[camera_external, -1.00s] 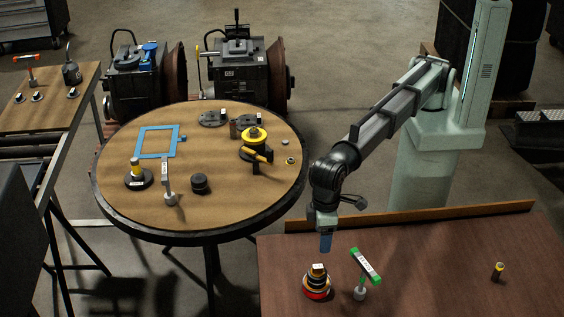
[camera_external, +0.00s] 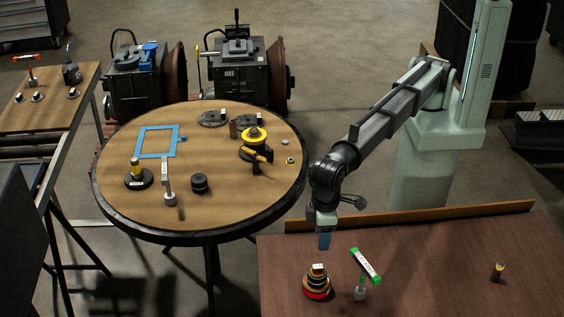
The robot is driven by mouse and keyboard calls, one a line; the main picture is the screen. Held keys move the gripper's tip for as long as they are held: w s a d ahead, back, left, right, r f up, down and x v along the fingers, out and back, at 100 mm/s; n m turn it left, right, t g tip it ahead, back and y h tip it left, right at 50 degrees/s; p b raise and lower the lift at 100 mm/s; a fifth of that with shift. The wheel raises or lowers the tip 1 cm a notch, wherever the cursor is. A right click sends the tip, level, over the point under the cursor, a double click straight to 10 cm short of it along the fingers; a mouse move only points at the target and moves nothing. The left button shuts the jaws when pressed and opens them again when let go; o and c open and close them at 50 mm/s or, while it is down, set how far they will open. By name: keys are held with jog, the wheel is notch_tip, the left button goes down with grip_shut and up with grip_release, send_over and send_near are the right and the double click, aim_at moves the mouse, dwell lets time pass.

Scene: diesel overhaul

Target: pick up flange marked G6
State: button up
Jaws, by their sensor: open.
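The marking G6 is too small to read on anything here. Several dark disc parts that look like flanges lie on the round table: one at the back (camera_external: 213,119), one partly hidden beside it (camera_external: 246,119), and one at the left under a yellow-topped part (camera_external: 138,180). On the brown table, a stack of dark, orange and red rings (camera_external: 317,285) carries a small white tag on top.
A green-headed tool (camera_external: 365,266) stands right of the stack. A small yellow-topped cylinder (camera_external: 498,271) is at the far right. The round table (camera_external: 215,216) also bears a blue frame (camera_external: 159,141) and a yellow-topped part (camera_external: 255,135). The brown table (camera_external: 430,270) is clear at its middle.

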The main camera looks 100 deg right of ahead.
jog(key=w+d+m, duration=0.3)
jog(key=w+d, duration=1)
jog(key=d, duration=0.3)
jog(key=w+d+m, duration=0.2)
jog(key=w+d, duration=1)
jog(key=d, duration=0.4)
jog(key=w+d+m, duration=0.2)
jog(key=w+d, duration=0.2)
jog(key=d, duration=0.9)
jog(key=d+m, duration=0.2)
jog(key=d, duration=1.6)
jog(key=m, duration=0.9)
send_over(261, 119)
jog(key=f, duration=1.1)
jog(key=shift+s+d+f, duration=0.1)
jog(key=shift+s+d, duration=0.15)
jog(key=shift+s, duration=0.1)
jog(key=shift+w+a+f, duration=0.1)
jog(key=shift+w+f, duration=0.05)
jog(key=shift+f, duration=0.7)
jog(key=shift+w+a+f, duration=0.1)
jog(key=shift+f, duration=0.8)
jog(key=shift+w+a+f, duration=0.1)
jog(key=shift+w+f, duration=0.05)
jog(key=shift+f, duration=0.7)
grip_shut()
